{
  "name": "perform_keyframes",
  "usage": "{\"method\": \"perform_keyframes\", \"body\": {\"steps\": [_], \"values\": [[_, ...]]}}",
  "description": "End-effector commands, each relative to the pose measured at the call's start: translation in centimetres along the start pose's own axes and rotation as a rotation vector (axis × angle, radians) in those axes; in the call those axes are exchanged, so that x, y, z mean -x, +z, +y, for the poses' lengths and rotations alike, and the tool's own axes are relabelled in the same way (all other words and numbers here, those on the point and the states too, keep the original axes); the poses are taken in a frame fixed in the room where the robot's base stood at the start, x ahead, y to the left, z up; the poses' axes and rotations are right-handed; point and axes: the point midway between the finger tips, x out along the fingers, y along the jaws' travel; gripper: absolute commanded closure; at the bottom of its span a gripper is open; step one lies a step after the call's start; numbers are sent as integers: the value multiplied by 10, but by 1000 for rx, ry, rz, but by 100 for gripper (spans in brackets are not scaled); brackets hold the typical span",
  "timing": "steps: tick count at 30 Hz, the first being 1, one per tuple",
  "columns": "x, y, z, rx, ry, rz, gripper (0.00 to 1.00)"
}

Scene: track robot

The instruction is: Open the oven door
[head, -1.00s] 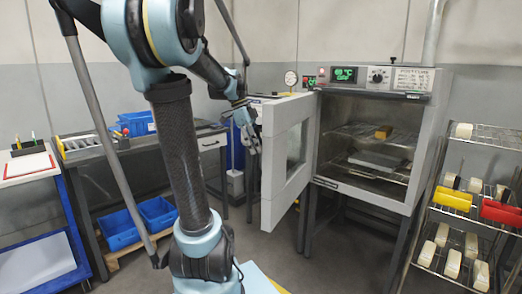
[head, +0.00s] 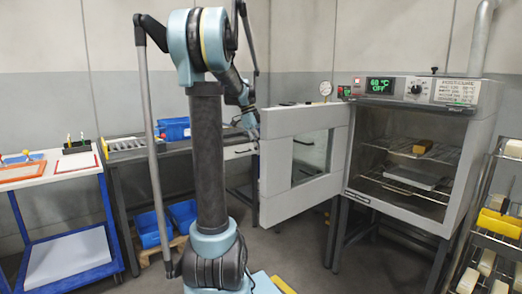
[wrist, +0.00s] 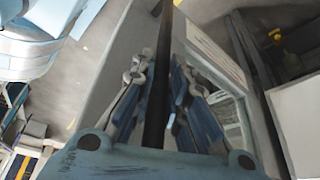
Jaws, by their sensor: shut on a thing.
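The oven (head: 474,155) stands at the right with its grey windowed door (head: 277,180) swung wide open to the left; the chamber is exposed. My gripper (head: 254,128) is at the door's far left edge, partly hidden there. In the wrist view, my gripper's two fingers (wrist: 160,85) close around a dark upright bar (wrist: 158,100), which appears to be the door handle, beside the pale door panel with its window (wrist: 225,105). The handle is not clear in the head view.
Inside the oven are wire racks with a yellow-brown block (head: 423,147) and a flat grey tray (head: 410,178). A wire shelf rack (head: 488,240) stands close at the right. A workbench (head: 150,152) and a blue-framed cart (head: 60,180) stand at the left. Bare floor lies before the oven.

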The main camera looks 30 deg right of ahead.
Motion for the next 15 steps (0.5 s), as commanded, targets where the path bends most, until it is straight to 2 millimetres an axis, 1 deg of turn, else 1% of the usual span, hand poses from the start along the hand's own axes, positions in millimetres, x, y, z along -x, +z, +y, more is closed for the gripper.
{"method": "perform_keyframes", "body": {"steps": [1,8,9,11,12,15], "values": [[0,-2,-3,-4,-6,4,100],[-1,-3,-3,-5,-6,4,100],[-1,-3,-3,-5,-6,4,81],[-1,-3,-3,-5,-5,3,67],[-1,-2,-2,-4,-5,3,65],[0,-2,-2,-3,-3,2,65]]}}
